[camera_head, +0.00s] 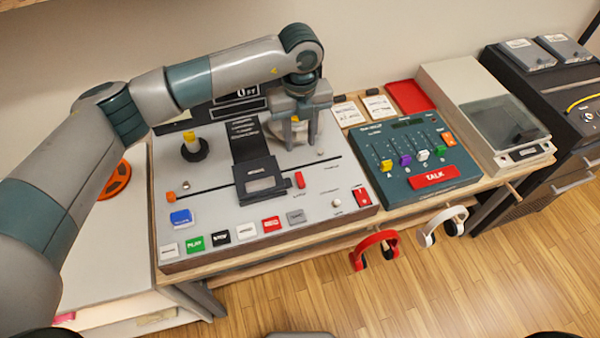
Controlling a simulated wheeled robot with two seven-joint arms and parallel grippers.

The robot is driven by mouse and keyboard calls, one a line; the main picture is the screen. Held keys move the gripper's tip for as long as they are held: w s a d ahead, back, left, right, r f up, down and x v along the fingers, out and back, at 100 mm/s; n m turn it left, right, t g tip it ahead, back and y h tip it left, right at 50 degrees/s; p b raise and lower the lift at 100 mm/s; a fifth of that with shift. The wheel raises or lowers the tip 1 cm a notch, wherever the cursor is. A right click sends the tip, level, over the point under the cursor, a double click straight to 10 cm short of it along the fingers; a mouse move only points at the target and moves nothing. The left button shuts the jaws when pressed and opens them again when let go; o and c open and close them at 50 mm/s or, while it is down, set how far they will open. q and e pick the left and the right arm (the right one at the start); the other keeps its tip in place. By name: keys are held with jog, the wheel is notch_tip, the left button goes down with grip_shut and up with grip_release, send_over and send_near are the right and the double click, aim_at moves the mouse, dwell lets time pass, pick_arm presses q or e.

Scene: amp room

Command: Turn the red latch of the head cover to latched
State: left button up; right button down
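The tape machine (230,225) stands on the wooden bench. Its black head cover (262,179) lies at the middle of the deck, with a pale window in it. The small red latch (300,180) sits at the cover's right edge and looks roughly upright in the picture. My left gripper (301,143) points down over the deck's back right, behind the latch and apart from it. Its two fingers show a gap between them, with nothing clearly held. It hides part of a pale round part behind it. My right gripper is not in view.
A black spindle with a yellow top (191,146) stands at the deck's back left. Coloured buttons (233,232) line the front. A teal TALK panel (420,155) is at right. Red headphones (375,248) and white headphones (440,225) hang at the bench's front edge.

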aim_at(300, 177)
pick_arm(q)
notch_tip(300, 177, down, 14)
jog(key=p, duration=0.5)
jog(key=shift+r, duration=0.1)
jog(key=shift+f, duration=0.95)
jog(key=shift+c, duration=0.6)
grip_shut()
